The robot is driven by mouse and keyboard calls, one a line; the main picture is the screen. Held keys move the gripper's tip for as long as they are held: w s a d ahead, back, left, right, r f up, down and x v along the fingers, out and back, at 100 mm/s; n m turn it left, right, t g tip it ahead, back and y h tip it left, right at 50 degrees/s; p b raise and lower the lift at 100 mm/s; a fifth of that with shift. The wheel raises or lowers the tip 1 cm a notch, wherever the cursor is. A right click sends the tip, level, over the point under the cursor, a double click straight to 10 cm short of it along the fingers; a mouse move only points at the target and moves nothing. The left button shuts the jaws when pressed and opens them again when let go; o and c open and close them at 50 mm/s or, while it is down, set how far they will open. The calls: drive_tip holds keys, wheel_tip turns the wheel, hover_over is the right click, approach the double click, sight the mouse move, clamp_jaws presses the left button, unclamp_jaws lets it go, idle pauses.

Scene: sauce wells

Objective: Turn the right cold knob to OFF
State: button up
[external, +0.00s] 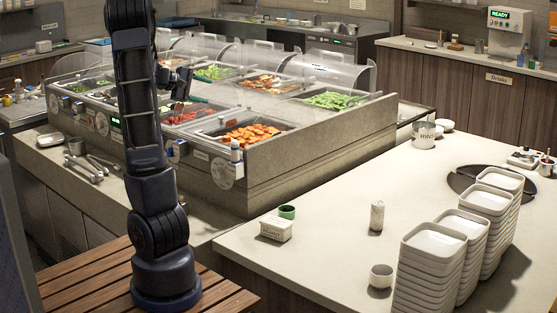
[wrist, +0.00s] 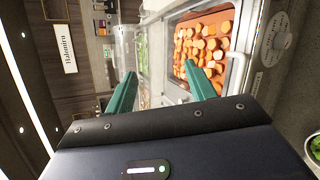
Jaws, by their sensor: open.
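I cannot read any setting or tell which is the cold knob. My gripper (wrist: 160,82) has green fingers, open and empty, above the food bar and apart from the dials. My arm partly hides the panel.
A pan of orange slices (external: 252,134) lies behind the rightmost dial, also in the wrist view (wrist: 205,45). Clear curved guards (external: 335,70) stand over the bar. Tongs (external: 97,163) lie on the front ledge. Stacked white dishes (external: 430,255) stand on the right counter.

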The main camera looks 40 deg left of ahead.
drive_tip(key=s+a+r+n+t+y, duration=0.1)
drive_tip(key=s+a+n+t+y, duration=0.4)
drive_tip(key=a, duration=0.6)
drive_tip(key=s+a+r+n+y, duration=0.1)
drive_tip(key=s+a+n, duration=0.2)
drive_tip(key=s+a, duration=0.65)
approach(170, 153)
drive_tip(key=w+a, duration=0.2)
drive_tip(key=w, duration=0.6)
drive_tip(key=shift+w+f, duration=0.25)
drive_tip(key=shift+f, duration=0.1)
drive_tip(key=c, duration=1)
